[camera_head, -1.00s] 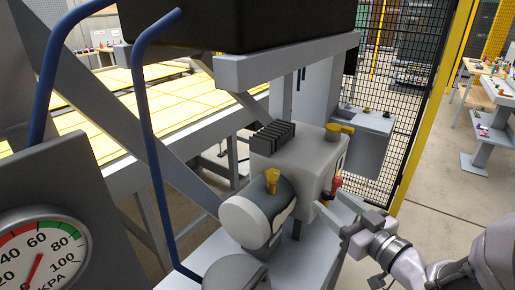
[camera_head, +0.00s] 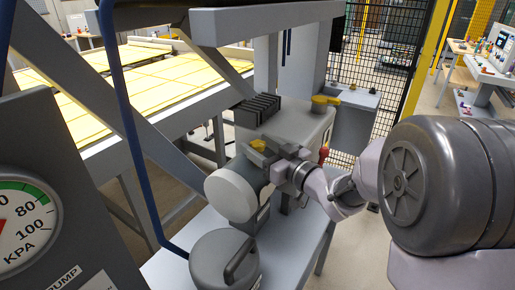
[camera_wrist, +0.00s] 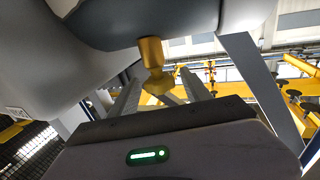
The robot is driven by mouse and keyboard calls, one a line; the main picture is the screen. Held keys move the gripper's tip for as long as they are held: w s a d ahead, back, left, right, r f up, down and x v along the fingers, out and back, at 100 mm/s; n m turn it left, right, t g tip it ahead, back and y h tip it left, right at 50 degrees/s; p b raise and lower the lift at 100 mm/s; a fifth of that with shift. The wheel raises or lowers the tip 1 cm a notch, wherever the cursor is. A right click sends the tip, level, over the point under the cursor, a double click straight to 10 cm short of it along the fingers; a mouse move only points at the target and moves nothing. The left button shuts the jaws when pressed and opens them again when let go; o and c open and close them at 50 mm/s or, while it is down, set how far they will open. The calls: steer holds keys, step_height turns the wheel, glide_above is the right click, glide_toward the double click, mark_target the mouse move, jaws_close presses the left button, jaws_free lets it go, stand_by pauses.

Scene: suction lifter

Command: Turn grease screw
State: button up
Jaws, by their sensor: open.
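The brass-yellow grease screw (camera_head: 258,146) sits on top of the light grey pump cylinder (camera_head: 232,192) in the head view, partly hidden by my gripper. In the wrist view the grease screw (camera_wrist: 153,66) shows as a brass stem with a wider, faceted head. My gripper (camera_head: 268,148) reaches over the cylinder from the right. In the wrist view my gripper (camera_wrist: 159,82) is open, with one finger on each side of the screw head. A narrow gap seems to show beside the head; contact is hard to tell.
A yellow knob (camera_head: 322,104) and a red handle (camera_head: 324,154) are on the pump's box-shaped body (camera_head: 300,128), close behind my gripper. A blue hose (camera_head: 132,130) and grey frame beams stand to the left. A pressure gauge (camera_head: 22,225) is in front at left.

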steer(key=shift+w+a, duration=0.2)
steer(key=shift+w, duration=0.1)
jaws_close()
steer(key=shift+h, duration=0.3)
